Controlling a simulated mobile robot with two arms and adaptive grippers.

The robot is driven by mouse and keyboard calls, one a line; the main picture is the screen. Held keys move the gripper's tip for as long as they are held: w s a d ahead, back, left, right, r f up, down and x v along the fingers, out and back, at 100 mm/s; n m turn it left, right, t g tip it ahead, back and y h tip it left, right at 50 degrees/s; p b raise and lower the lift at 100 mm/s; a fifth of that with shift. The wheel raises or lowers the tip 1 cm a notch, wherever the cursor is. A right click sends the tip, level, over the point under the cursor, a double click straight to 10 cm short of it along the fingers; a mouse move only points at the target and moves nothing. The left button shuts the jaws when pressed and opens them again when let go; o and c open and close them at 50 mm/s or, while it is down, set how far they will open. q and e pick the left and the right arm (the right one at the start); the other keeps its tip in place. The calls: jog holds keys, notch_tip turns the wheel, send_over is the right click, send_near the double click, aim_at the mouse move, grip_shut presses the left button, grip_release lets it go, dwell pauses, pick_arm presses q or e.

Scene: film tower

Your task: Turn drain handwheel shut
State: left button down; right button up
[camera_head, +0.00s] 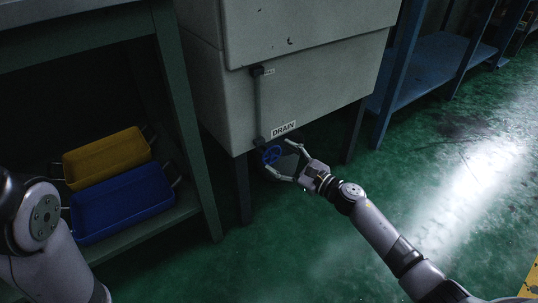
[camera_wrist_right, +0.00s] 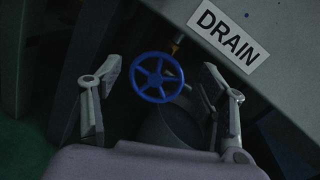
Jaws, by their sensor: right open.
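The drain handwheel (camera_head: 271,154) is a small blue spoked wheel low on the front of a pale grey tank (camera_head: 300,70). A white DRAIN label (camera_head: 284,129) is just above it. My right gripper (camera_head: 279,159) is open at the wheel, with one finger on either side. In the right wrist view the blue wheel (camera_wrist_right: 157,78) sits between the two spread fingers (camera_wrist_right: 160,88), apart from both. My left arm shows at the left edge of the head view; its gripper is out of the picture.
A dark green bench (camera_head: 186,110) stands at the left, with a yellow tray (camera_head: 105,157) and a blue tray (camera_head: 124,202) on its lower shelf. Tank legs stand near my right gripper. Blue shelving (camera_head: 440,70) is at the back right. The green floor at right is clear.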

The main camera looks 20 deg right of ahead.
aim_at(269, 152)
jog(key=shift+b+x, duration=0.6)
jog(key=shift+x, duration=2.05)
jog(key=shift+c, duration=0.4)
jog(key=shift+a+f, duration=0.1)
jog(key=c, duration=0.8)
